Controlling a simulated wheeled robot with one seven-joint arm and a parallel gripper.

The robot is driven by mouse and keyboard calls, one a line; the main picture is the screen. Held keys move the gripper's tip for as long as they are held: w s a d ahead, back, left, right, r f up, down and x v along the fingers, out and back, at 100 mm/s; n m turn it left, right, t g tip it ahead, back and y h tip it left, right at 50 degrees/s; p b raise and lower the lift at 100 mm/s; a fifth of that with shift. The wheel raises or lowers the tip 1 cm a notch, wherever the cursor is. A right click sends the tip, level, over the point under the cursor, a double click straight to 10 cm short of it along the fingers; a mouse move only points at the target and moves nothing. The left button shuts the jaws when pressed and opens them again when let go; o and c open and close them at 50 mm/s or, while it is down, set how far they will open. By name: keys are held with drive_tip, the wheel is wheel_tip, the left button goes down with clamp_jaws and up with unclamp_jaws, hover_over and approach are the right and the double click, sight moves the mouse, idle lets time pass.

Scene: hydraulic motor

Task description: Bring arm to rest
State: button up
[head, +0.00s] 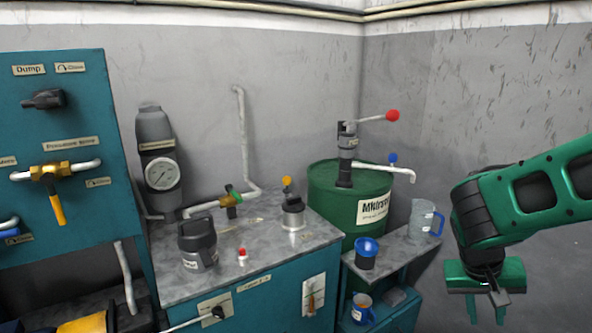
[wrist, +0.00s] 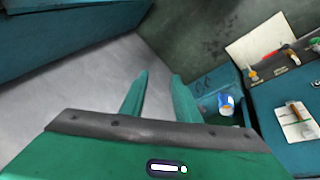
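My gripper (head: 487,312) hangs at the lower right of the head view, at the end of my green arm. It points down, to the right of the small side shelf and apart from everything. In the wrist view my gripper (wrist: 159,92) shows two green fingers set apart, with only grey floor and wall between and beyond them. It is open and empty.
The teal cabinet (head: 262,302) bears a dark canister (head: 197,240). A green drum (head: 322,195) with a red-knobbed lever stands behind the side shelf. On the shelf are a blue-lidded cup (head: 366,255) and a clear jug (head: 424,220). Open floor (wrist: 85,95) lies below my gripper.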

drive_tip(key=s+d+r+m+y, duration=0.1)
drive_tip(key=s+r+y, duration=0.1)
drive_tip(key=s, duration=0.5)
drive_tip(key=s+d+r+m+y, duration=0.1)
drive_tip(key=s+r+y, duration=0.1)
drive_tip(key=s, duration=0.6)
drive_tip(key=shift+s+r+g+y, duration=0.25)
drive_tip(key=shift+r+g+y, duration=0.05)
drive_tip(key=shift+g+y, duration=0.1)
drive_tip(key=shift+w+f, duration=0.25)
drive_tip(key=shift+w, duration=0.35)
drive_tip(key=shift+o, duration=0.3)
